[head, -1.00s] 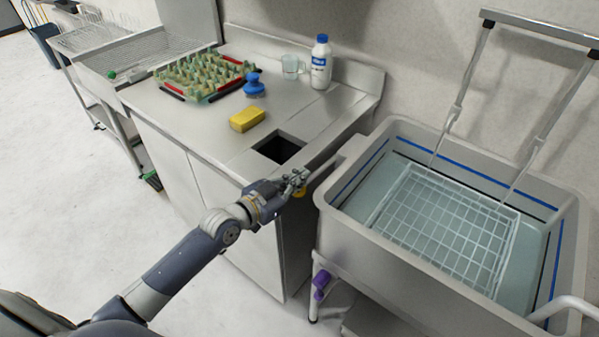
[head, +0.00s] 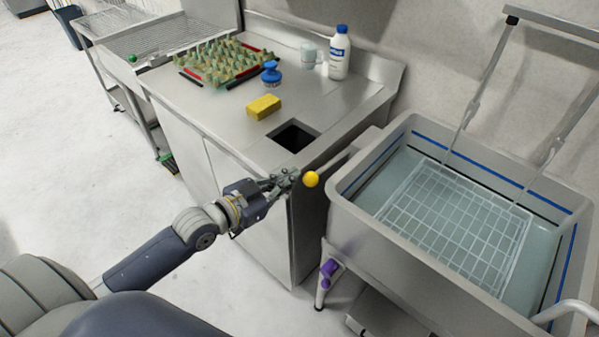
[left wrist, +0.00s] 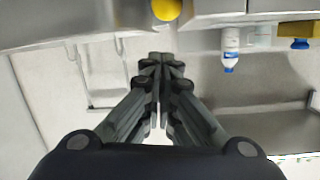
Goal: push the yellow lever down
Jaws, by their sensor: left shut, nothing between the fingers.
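The yellow lever shows as a round yellow knob (head: 311,179) at the front right corner of the steel counter, beside the basin. It also shows at the top edge of the left wrist view (left wrist: 166,9). My left gripper (head: 295,174) is shut and empty, its fingertips just left of the knob in the head view. In the left wrist view the closed fingertips (left wrist: 160,58) lie below the knob, with a small gap in the picture. I cannot tell whether they touch it. My right gripper is not in view.
The steel counter (head: 222,122) holds an egg tray (head: 225,65), a blue brush (head: 270,75), a yellow sponge (head: 263,107), a cup and a white bottle (head: 339,53). A square hole (head: 293,138) is near its front. A water-filled basin (head: 345,205) with a wire rack stands right.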

